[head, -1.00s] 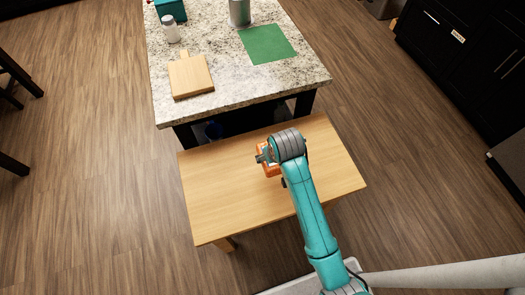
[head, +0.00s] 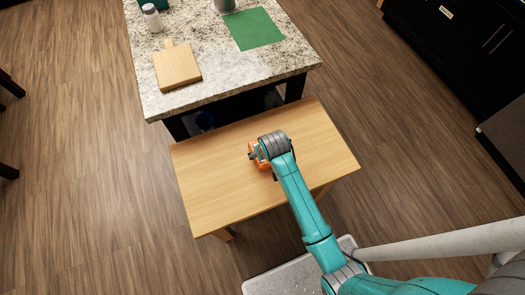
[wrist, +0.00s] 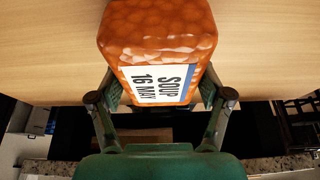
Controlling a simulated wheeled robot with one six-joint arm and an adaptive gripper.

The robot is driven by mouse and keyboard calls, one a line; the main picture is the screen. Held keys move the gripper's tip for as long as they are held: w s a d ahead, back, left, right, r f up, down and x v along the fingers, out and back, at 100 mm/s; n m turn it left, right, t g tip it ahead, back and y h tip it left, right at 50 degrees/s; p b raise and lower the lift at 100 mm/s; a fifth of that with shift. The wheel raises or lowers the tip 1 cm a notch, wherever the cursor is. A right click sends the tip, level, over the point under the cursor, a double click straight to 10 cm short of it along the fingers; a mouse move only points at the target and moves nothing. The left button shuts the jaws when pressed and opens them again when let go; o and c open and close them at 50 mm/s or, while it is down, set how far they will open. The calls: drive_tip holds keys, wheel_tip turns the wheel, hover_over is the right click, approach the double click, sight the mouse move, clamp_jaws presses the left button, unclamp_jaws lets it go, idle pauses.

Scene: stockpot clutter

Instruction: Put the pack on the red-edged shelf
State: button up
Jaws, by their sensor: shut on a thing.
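The pack (wrist: 158,45) is orange with a bumpy surface and a white label reading "SOUP 16 MAY". In the wrist view it sits between the two fingers of my gripper (wrist: 160,104), which is shut on it. In the head view only a bit of the orange pack (head: 252,152) shows beside my gripper (head: 259,156), over the wooden table. I cannot tell whether the pack touches the tabletop. No red-edged shelf can be made out in these frames.
The wooden table (head: 215,185) is otherwise bare. Behind it stands a granite-topped island (head: 215,75) with a cutting board (head: 177,66), a green mat (head: 254,28), a white-bodied bottle (head: 152,18) and a grey canister (head: 225,4). Dark cabinets (head: 470,40) stand at right. Floor is open on both sides.

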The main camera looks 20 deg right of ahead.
drive_tip(key=shift+f, duration=0.1)
drive_tip(key=o, duration=1.6)
drive_tip(key=shift+c, duration=0.2)
drive_tip(key=v, duration=1.2)
